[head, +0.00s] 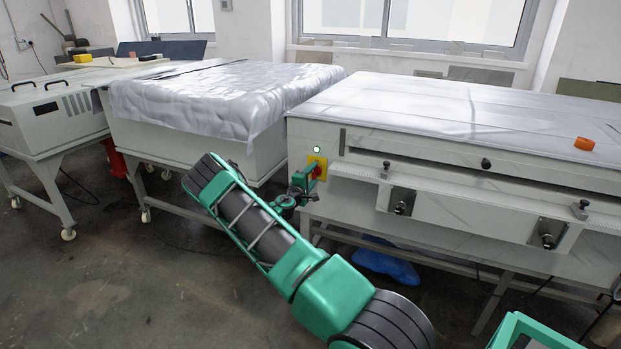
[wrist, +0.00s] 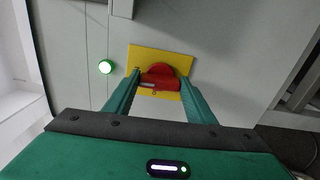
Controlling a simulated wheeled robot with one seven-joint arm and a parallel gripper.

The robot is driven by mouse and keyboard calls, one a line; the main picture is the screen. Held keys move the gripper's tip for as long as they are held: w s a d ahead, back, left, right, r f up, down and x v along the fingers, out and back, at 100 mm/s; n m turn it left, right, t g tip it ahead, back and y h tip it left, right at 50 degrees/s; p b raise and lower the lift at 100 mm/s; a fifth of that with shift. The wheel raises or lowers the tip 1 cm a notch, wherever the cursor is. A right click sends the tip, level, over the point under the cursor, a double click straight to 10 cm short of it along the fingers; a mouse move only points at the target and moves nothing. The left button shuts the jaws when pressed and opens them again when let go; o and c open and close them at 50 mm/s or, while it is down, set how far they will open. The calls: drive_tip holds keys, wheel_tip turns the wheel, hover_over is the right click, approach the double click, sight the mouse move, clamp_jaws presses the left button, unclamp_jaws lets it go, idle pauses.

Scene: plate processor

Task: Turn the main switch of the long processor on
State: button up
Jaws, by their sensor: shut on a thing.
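The long processor (head: 455,150) is the pale machine on the right under a grey cover. Its main switch, a red knob (wrist: 160,76) on a yellow plate (wrist: 145,58), sits on the front panel near the left end. In the head view the yellow plate (head: 319,161) shows partly behind my gripper. The fingers hide part of the knob's sides.
A cloth-covered table (head: 185,135) stands left of the processor, with a smaller machine (head: 50,115) further left. Knobs and brackets (head: 403,203) stick out from the processor's front. A blue item (head: 386,262) lies below it. The floor at front left is clear.

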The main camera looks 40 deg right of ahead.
drive_tip(key=shift+s+d+f+m, duration=0.1)
drive_tip(key=shift+s+m, duration=0.05)
drive_tip(key=shift+m, duration=0.25)
drive_tip(key=o, duration=1)
drive_tip(key=shift+o, duration=0.2)
drive_tip(key=shift+a, duration=0.4)
drive_tip(key=v, duration=1)
